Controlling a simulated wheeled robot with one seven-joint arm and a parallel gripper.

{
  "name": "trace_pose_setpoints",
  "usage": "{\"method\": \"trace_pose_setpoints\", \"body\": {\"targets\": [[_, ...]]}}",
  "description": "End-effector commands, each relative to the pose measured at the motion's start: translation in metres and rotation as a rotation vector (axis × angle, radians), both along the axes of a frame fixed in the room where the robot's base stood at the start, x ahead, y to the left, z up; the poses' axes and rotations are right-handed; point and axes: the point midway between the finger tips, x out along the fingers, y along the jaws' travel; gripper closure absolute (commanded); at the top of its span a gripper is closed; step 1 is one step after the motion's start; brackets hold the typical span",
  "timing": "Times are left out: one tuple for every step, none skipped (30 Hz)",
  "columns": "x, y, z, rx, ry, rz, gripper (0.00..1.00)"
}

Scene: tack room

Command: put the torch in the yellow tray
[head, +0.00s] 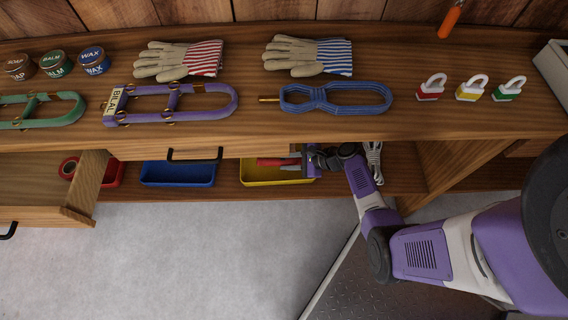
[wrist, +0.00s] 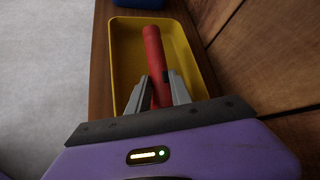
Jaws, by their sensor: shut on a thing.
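The torch (wrist: 154,58) is a red cylinder with a dark patch on its side. My gripper (wrist: 161,88) is shut on it, with one grey finger on each side. The yellow tray (wrist: 124,28) lies beneath the torch in the wrist view, and the torch's far end is over the tray's inside. I cannot tell whether the torch touches the tray floor. In the head view the yellow tray (head: 258,179) is on the lower shelf, under the bench top. There my gripper (head: 300,160) reaches in from the right, and part of the red torch (head: 270,162) shows at the tray.
A blue tray (head: 180,175) and a red tray (head: 112,174) stand left of the yellow one. A coiled pale cord (head: 374,160) lies right of it. The bench top (head: 330,122) overhangs the shelf. An open drawer (head: 60,195) juts out at the left.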

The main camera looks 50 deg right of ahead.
Motion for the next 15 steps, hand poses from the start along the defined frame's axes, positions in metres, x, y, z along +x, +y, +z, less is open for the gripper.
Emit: {"method": "trace_pose_setpoints", "body": {"targets": [[0.004,0.001,0.005,-0.013,0.032,0.005,1.00],[0.005,0.001,0.006,-0.022,0.057,0.005,1.00],[0.006,0.002,0.007,-0.035,0.089,0.005,1.00],[0.007,0.002,0.006,-0.042,0.112,0.006,1.00],[0.008,0.003,0.006,-0.048,0.137,0.006,1.00],[0.009,0.003,0.006,-0.058,0.166,0.005,1.00],[0.010,0.003,0.006,-0.067,0.188,0.005,1.00],[0.011,0.004,0.006,-0.073,0.208,0.004,1.00],[0.012,0.004,0.005,-0.081,0.236,0.005,1.00],[0.013,0.004,0.005,-0.086,0.255,0.005,1.00],[0.014,0.004,0.005,-0.091,0.271,0.003,1.00],[0.015,0.004,0.005,-0.098,0.288,0.001,1.00],[0.013,0.004,-0.006,-0.095,0.290,0.000,1.00],[0.012,0.004,-0.010,-0.093,0.289,-0.003,1.00],[0.013,0.003,-0.012,-0.094,0.287,-0.002,1.00]]}}
